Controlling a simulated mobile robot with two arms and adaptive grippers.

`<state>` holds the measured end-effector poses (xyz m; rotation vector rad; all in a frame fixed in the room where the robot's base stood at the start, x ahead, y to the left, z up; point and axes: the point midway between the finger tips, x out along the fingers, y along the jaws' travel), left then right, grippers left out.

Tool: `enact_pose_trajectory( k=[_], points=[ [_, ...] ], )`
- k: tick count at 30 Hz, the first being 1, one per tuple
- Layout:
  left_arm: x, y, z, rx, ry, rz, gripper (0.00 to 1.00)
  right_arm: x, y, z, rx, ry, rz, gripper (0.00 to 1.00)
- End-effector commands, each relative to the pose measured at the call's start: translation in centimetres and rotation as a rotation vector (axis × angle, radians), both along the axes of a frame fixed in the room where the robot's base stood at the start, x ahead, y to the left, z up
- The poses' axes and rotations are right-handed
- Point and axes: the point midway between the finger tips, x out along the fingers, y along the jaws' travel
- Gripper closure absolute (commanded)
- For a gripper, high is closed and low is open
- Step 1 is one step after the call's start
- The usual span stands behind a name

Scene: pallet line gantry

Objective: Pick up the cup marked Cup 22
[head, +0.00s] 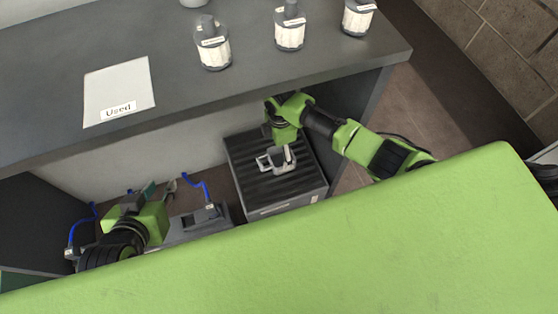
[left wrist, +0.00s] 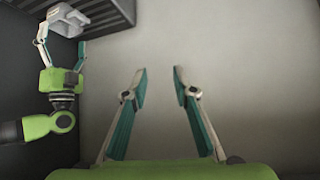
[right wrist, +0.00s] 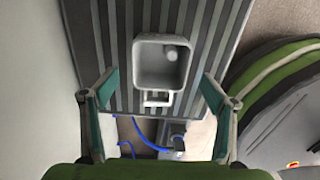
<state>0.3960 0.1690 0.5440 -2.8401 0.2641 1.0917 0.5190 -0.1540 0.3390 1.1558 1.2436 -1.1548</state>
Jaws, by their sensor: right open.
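A pale grey, squarish open cup (head: 277,160) with a handle stands on a dark ribbed box below the counter. No label on it is readable, so I cannot tell whether it is Cup 22. In the right wrist view the cup (right wrist: 163,62) lies ahead between my right fingertips, with gaps on both sides and a small round pale spot inside. My right gripper (right wrist: 158,78) is open and empty, close to the cup. The cup (left wrist: 68,18) also shows in the left wrist view. My left gripper (left wrist: 160,72) is open and empty, away to the left.
The ribbed box (head: 246,150) stands under the dark counter (head: 180,45). On the counter are a white sheet marked Used (head: 119,86) and lidded bottles (head: 213,52), (head: 290,33), (head: 357,15). A grey device (head: 203,215) with blue cables sits left of the box.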

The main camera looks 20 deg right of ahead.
Motion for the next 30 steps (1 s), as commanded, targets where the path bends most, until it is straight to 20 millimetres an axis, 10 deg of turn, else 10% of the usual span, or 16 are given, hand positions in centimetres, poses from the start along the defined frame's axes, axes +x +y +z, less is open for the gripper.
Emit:
enact_pose_trajectory(
  k=[14, 30],
  points=[
    [3.5, -1.4, 3.4, -0.050, -0.213, -0.016, 0.74, -0.1, 0.1, -2.1, -0.001, 0.001, 0.000, 0.22],
    [7.3, -3.7, 13.2, -0.163, -0.684, -0.046, 0.74, -0.1, 0.4, -5.6, -0.001, 0.001, 0.001, 0.22]
  ],
)
